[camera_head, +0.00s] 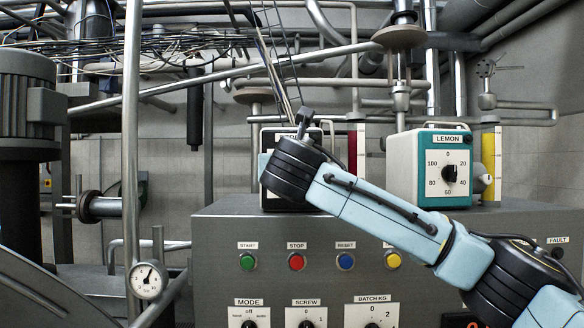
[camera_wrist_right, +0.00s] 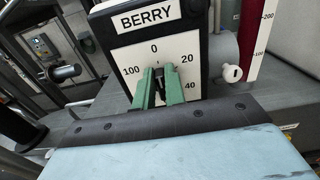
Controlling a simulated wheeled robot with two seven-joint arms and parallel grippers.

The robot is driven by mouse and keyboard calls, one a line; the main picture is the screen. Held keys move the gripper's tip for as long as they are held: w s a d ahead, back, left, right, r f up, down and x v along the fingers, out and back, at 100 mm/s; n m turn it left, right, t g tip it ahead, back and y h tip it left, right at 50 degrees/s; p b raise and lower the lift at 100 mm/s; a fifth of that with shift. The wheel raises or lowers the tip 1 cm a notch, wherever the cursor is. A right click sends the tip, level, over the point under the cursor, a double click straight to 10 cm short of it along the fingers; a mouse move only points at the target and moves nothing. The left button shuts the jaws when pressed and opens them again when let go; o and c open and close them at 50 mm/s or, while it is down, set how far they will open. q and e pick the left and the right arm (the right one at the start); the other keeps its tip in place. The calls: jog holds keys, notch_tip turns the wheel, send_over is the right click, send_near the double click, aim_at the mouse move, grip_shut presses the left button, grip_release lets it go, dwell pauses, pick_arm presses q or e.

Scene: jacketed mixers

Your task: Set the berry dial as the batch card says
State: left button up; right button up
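The berry mixer (camera_wrist_right: 112,48) is a dark box with a BERRY label and a white dial face (camera_wrist_right: 185,50). The marks 0, 20, 40 and 100 show; the lower part is hidden. The green fingers of my right gripper (camera_wrist_right: 159,80) stand on both sides of the dark berry knob (camera_wrist_right: 158,73) at the middle of the dial and look closed on it. They largely hide its pointer, so I cannot tell its setting. In the head view my right arm covers most of the berry box (camera_head: 267,196). My left gripper is out of view. No batch card shows.
A teal-edged LEMON box (camera_head: 403,162) with a similar dial stands to the right on the grey console (camera_head: 215,240). Red (camera_head: 357,150) and yellow (camera_head: 489,152) columns stand beside the boxes. Coloured buttons (camera_head: 297,262) and selector knobs line the console front. Pipes surround it.

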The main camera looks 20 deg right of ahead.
grip_shut()
jog(key=shift+m, duration=0.3)
notch_tip(320, 180, down, 3)
jog(key=m+b, duration=0.7)
jog(key=m, duration=2.8)
